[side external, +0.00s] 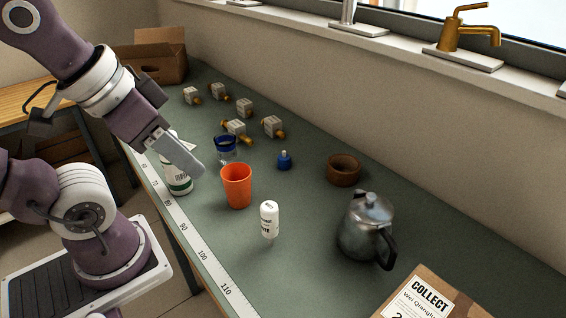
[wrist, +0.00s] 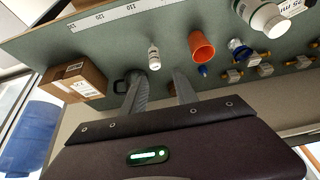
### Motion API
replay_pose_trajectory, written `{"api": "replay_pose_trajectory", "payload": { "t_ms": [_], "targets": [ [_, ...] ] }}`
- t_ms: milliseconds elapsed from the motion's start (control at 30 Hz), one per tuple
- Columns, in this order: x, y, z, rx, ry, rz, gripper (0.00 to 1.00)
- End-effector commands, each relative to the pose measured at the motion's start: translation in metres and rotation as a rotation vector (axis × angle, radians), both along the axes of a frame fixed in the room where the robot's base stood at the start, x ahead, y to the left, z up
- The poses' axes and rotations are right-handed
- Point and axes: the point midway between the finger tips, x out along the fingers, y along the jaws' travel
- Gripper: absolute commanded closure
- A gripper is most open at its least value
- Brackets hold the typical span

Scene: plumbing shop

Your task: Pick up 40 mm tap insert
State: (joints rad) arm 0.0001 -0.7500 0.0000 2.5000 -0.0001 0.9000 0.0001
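Several tap inserts with pale, labelled block bodies and brass ends lie toward the far part of the green bench. Some inserts (wrist: 265,71) show at the right of the wrist view. My gripper (wrist: 161,86) is open and empty, above the bench and apart from the inserts; it also shows in the side view (side external: 197,170).
A brown bowl (side external: 343,170), metal pot (side external: 366,228) and cardboard box (side external: 440,296) are to the right. A wall borders the bench.

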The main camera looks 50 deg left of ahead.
Motion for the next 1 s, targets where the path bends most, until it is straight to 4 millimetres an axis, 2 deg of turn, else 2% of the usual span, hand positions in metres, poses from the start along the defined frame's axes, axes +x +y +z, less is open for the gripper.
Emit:
{"api": "replay_pose_trajectory", "payload": {
  "t_ms": [167, 267, 300, 567, 633, 733, 833, 933, 1000],
  "targets": [
    [0.000, 0.000, 0.000, 0.000, 0.000, 0.000, 0.63],
    [0.000, 0.000, 0.000, 0.000, 0.000, 0.000, 0.43],
    [0.000, 0.000, 0.000, 0.000, 0.000, 0.000, 0.40],
    [0.001, 0.000, 0.000, -0.001, 0.001, 0.003, 0.40],
    [0.008, 0.003, 0.003, -0.012, 0.021, 0.033, 0.40],
    [0.038, 0.014, 0.007, -0.050, 0.097, 0.172, 0.40],
    [0.089, 0.034, 0.001, -0.061, 0.190, 0.408, 0.40],
    [0.143, 0.056, -0.023, -0.014, 0.247, 0.671, 0.40],
    [0.180, 0.073, -0.048, 0.054, 0.250, 0.857, 0.40]
  ]
}}
